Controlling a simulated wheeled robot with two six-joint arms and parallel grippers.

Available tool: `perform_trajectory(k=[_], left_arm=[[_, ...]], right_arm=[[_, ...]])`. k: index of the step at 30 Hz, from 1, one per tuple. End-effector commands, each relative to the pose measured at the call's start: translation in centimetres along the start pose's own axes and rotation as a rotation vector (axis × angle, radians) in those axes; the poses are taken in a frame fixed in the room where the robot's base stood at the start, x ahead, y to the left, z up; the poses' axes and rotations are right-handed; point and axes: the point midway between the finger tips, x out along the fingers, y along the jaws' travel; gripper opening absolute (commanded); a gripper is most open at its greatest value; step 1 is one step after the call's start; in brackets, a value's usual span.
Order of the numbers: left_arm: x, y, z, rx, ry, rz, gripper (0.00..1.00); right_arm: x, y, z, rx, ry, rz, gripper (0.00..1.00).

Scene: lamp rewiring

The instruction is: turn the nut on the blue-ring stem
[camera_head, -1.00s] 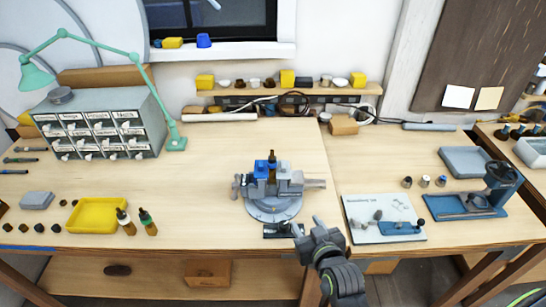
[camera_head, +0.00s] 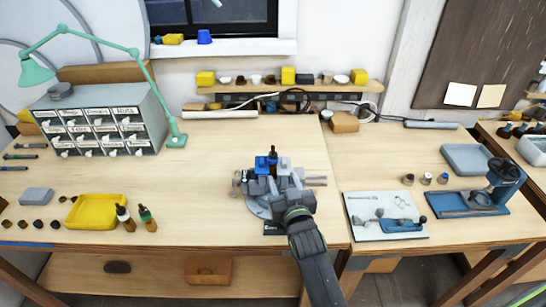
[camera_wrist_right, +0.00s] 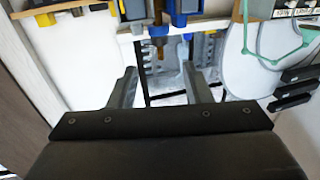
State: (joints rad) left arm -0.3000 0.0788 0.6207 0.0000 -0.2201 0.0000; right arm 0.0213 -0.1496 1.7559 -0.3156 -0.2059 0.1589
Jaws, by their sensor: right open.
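A grey vise (camera_head: 252,203) with blue jaw parts (camera_head: 262,165) stands on a round base at the middle of the bench. A thin upright stem (camera_head: 272,155) with a dark tip is held in it; in the right wrist view the stem (camera_wrist_right: 159,25) looks brown-yellow, between blue parts. I cannot make out a blue ring or the nut. My right gripper (camera_head: 287,200) is in front of the vise and hides part of its base. In the wrist view its fingers (camera_wrist_right: 160,84) are spread, with nothing between them; the stem is beyond the tips. My left gripper is not in view.
A yellow tray (camera_head: 97,211) and two small bottles (camera_head: 147,219) are on the left. A white board (camera_head: 375,230) with grey and blue parts and a blue fixture (camera_head: 470,203) are on the right.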

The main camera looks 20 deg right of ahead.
Motion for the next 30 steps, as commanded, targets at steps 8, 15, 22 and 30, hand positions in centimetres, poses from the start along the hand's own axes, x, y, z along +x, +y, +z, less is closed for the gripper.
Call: perform_trajectory(k=[8, 15, 22, 30], left_arm=[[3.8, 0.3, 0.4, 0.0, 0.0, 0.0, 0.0], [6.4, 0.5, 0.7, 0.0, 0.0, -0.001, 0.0], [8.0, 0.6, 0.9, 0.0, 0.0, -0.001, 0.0], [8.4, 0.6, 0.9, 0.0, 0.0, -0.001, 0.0]], right_arm=[[4.3, 0.0, 0.5, -0.002, 0.004, -0.001, 0.45], [8.2, 0.0, 0.5, -0.001, 0.003, 0.0, 0.45], [10.9, 0.0, 0.3, -0.001, 0.001, 0.0, 0.45], [11.9, 0.0, 0.0, 0.001, 0.0, 0.001, 0.45]])
